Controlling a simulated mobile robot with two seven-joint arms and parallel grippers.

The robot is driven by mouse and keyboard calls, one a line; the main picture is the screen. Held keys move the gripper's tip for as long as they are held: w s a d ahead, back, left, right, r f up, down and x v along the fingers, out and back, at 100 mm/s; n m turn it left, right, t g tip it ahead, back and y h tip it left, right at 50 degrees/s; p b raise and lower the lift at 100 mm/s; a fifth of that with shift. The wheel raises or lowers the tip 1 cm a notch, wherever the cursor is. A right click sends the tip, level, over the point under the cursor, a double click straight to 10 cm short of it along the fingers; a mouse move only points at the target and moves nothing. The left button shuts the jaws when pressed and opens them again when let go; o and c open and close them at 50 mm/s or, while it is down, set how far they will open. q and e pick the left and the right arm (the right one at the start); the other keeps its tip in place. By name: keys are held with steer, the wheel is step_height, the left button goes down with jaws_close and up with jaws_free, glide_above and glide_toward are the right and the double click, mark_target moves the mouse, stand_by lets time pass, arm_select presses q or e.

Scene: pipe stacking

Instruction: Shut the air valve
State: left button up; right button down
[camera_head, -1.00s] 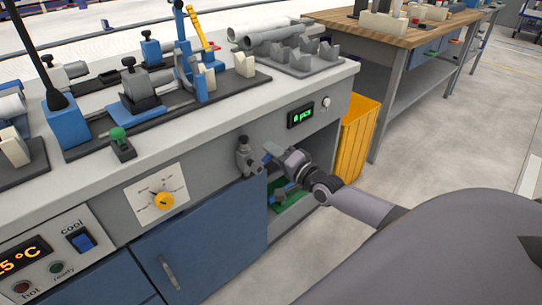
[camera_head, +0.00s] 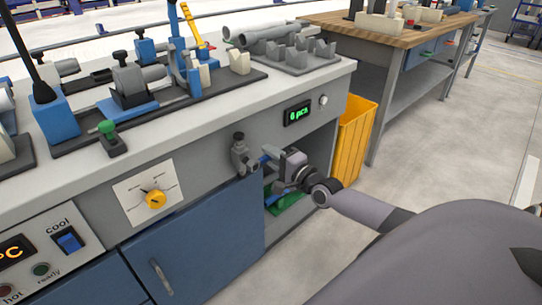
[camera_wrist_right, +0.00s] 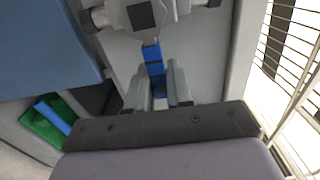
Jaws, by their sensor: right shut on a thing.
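The air valve (camera_head: 240,155) is a grey metal fitting with a dark knob on top, mounted on the bench's front panel. In the right wrist view its body (camera_wrist_right: 140,18) is at the top, with a blue lever (camera_wrist_right: 151,58) running from it down between my fingers. My right gripper (camera_wrist_right: 157,80) is shut on that blue lever. In the head view the gripper (camera_head: 272,160) is just right of the valve, and its fingers and wrist partly hide the lever. My left gripper is not in view.
A blue cabinet door (camera_head: 200,245) is below the valve, and an open shelf with a green tray (camera_head: 290,203) is below my gripper. A yellow bin (camera_head: 356,140) stands at the bench's right end. Open floor (camera_head: 450,150) lies to the right.

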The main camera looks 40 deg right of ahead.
steer(key=shift+f, duration=0.15)
steer(key=c, duration=1.1)
jaws_free()
arm_select(q)
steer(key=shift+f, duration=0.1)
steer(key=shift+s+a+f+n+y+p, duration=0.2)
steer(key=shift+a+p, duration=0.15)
steer(key=shift+p, duration=0.2)
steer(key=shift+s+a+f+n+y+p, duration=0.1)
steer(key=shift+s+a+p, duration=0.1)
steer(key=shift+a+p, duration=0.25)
arm_select(e)
steer(key=s, duration=0.7)
steer(key=shift+d, duration=0.25)
